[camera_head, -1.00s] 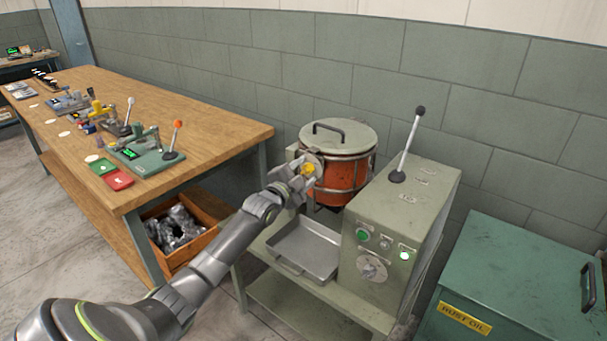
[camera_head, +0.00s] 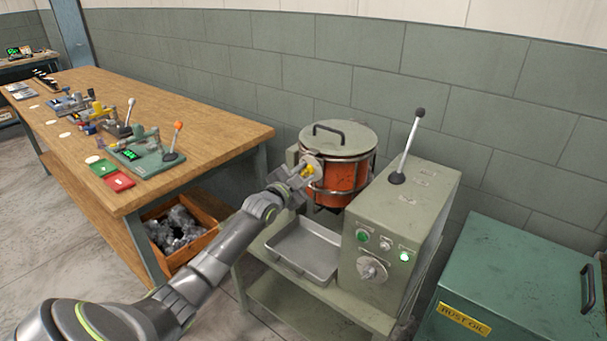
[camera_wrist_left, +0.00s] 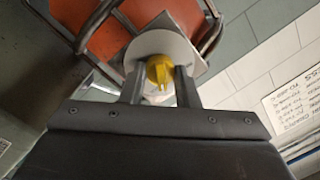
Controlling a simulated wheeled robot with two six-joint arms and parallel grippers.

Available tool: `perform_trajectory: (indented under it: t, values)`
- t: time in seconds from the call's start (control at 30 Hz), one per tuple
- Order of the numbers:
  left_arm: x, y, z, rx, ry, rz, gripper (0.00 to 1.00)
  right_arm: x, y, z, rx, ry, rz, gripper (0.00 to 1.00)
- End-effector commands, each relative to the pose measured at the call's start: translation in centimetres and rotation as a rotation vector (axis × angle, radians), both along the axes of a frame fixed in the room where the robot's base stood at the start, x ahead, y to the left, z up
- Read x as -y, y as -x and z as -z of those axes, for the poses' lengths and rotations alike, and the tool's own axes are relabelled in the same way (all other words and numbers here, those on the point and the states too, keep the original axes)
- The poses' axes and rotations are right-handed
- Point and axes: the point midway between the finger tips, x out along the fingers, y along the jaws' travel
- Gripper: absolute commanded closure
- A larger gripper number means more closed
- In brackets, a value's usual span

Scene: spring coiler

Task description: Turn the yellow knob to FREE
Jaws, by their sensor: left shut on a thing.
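The yellow knob (camera_head: 307,170) sits on a pale round plate (camera_head: 313,163) at the front left of an orange drum with a grey lid (camera_head: 339,137). In the left wrist view the knob (camera_wrist_left: 160,72) lies between the two fingers of my left gripper (camera_wrist_left: 160,90), against the plate (camera_wrist_left: 190,58). My left gripper (camera_head: 298,177) is shut on the knob. The orange drum (camera_wrist_left: 110,40) fills the upper left of the wrist view. Any FREE marking on the plate is too small or hidden to read. My right gripper is not in view.
A metal tray (camera_head: 304,250) lies below the drum. A grey-green control box (camera_head: 400,215) with an upright black-knobbed lever (camera_head: 410,140) stands right of it. A wooden workbench (camera_head: 190,120) is at left, a green rust oil chest (camera_head: 515,270) at right.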

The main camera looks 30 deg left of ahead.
Motion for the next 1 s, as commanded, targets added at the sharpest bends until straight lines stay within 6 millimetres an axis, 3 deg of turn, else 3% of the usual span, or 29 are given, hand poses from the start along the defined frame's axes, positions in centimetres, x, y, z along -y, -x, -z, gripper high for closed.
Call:
perform_trajectory:
  t: [1.0]
  values:
    - [-0.29,-0.04,-0.31,-0.074,0.957,0.0,0.95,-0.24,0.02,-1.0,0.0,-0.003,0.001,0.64]
